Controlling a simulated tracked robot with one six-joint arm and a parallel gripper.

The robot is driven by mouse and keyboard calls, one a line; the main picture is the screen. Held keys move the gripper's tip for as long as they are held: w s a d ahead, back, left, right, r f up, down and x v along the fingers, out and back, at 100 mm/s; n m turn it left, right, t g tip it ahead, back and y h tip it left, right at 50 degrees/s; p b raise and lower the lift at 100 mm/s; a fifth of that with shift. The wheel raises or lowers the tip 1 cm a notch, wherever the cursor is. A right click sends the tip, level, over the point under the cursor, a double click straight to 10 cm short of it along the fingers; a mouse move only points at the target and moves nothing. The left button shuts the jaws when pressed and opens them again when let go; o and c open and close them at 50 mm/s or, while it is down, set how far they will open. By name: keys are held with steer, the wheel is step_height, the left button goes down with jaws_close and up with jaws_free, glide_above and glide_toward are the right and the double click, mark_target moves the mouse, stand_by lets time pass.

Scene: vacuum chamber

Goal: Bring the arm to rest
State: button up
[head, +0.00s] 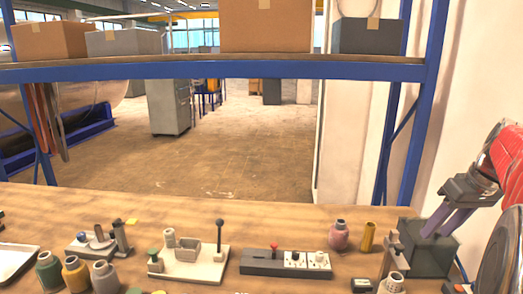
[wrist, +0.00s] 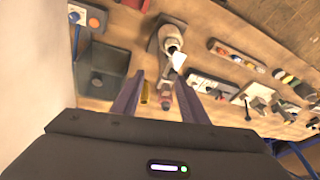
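My arm, red and dark grey, comes in from the right edge of the head view. My gripper (head: 436,227) points down and left, in front of or over a dark grey box-shaped device (head: 440,255) at the bench's right end. I cannot tell whether it touches that device. In the wrist view my gripper (wrist: 158,82) has its two purple fingers apart with nothing held. A yellow cylinder (wrist: 145,92) and a pink bottle (wrist: 165,97) show between the fingers, apparently on the bench beyond them.
The wooden bench (head: 200,207) holds a lever fixture (head: 190,262), a switch strip (head: 285,262), several bottles and a white tray (head: 15,262). A blue-framed shelf (head: 220,69) with boxes stands behind. The bench's back strip is mostly clear.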

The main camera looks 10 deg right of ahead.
steer(key=s+a+f, duration=0.3)
steer(key=a, duration=0.9)
steer(key=s+a+f+t, duration=0.1)
steer(key=s+a, duration=0.3)
steer(key=a, duration=0.8)
steer(key=s+a+f+t+h, duration=0.1)
steer(key=s+a+f, duration=0.3)
steer(key=a, duration=0.9)
steer(key=shift+s+f+n, duration=0.25)
steer(key=shift+f+n, duration=0.05)
